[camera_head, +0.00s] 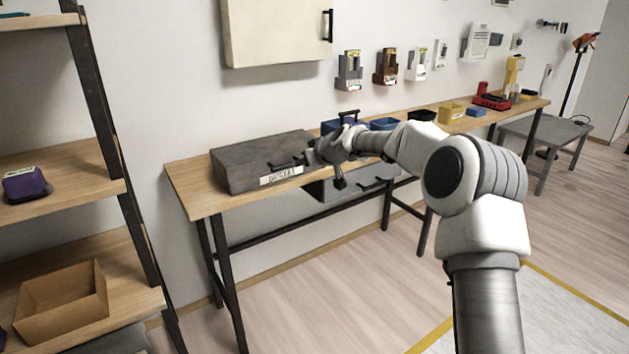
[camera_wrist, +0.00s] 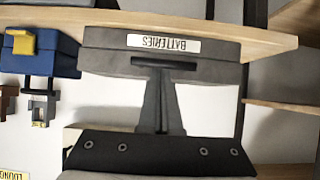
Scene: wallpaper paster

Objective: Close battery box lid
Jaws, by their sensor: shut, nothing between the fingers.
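The grey battery box (camera_head: 255,165) sits at the left end of the wooden bench, with a white label on its front. In the wrist view the box (camera_wrist: 105,62) appears upside down; its label (camera_wrist: 164,43) reads BATTERIES. Its lid (camera_head: 250,150) lies flat over the box; I cannot tell whether it is fully seated. A dark handle (camera_head: 284,164) is on the front. My gripper (camera_head: 311,158) is shut and empty at the box's front right. In the wrist view its fingertips (camera_wrist: 162,76) overlap the handle (camera_wrist: 164,63); contact is unclear.
A grey drawer (camera_head: 345,188) hangs under the wooden bench (camera_head: 190,196). Blue and yellow bins (camera_head: 452,113) stand farther right on the bench. A wall cabinet (camera_head: 275,35) is above the box. A shelf rack (camera_head: 70,180) stands at left. The floor in front is clear.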

